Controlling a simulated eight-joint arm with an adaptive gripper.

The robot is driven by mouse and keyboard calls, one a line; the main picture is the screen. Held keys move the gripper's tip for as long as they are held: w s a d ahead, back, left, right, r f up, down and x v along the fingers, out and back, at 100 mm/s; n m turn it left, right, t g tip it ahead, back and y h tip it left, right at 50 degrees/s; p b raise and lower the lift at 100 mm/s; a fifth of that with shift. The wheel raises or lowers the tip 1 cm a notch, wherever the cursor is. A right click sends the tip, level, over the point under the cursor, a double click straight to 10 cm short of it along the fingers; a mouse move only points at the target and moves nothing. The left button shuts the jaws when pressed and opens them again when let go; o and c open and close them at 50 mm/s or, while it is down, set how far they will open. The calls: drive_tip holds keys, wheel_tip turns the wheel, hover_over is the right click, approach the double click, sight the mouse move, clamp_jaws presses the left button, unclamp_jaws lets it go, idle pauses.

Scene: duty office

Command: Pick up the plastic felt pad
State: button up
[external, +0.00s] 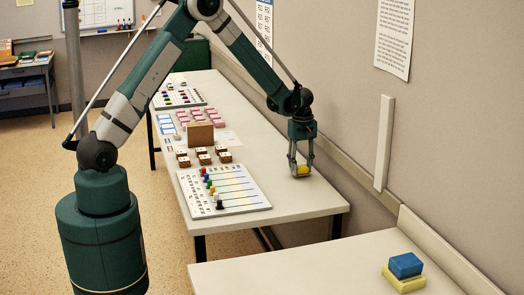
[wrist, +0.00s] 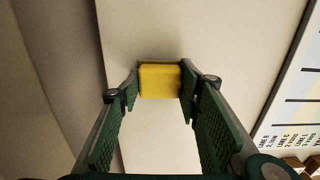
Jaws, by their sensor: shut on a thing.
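A small yellow block (wrist: 160,82), which may be the plastic felt pad, sits between my fingertips in the wrist view. It also shows in the external view (external: 301,171), at the wall side of the long table. My gripper (external: 300,168) points down and is shut on the block, with one finger against each side. The fingers also show in the wrist view (wrist: 160,88). The block is at or just above the tabletop; I cannot tell whether it touches.
The long table (external: 320,203) holds a white board with coloured pegs (external: 232,188), brown blocks (external: 203,155) and pink blocks to the left of my gripper. A blue block (external: 405,264) on a yellow base (external: 404,281) stands on the nearer table. The wall is close on the right.

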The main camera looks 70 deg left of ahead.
sight(301, 166)
wheel_tip(301, 166, up, 9)
drive_tip(key=shift+r+p, duration=0.1)
drive_tip(key=shift+p, duration=0.2)
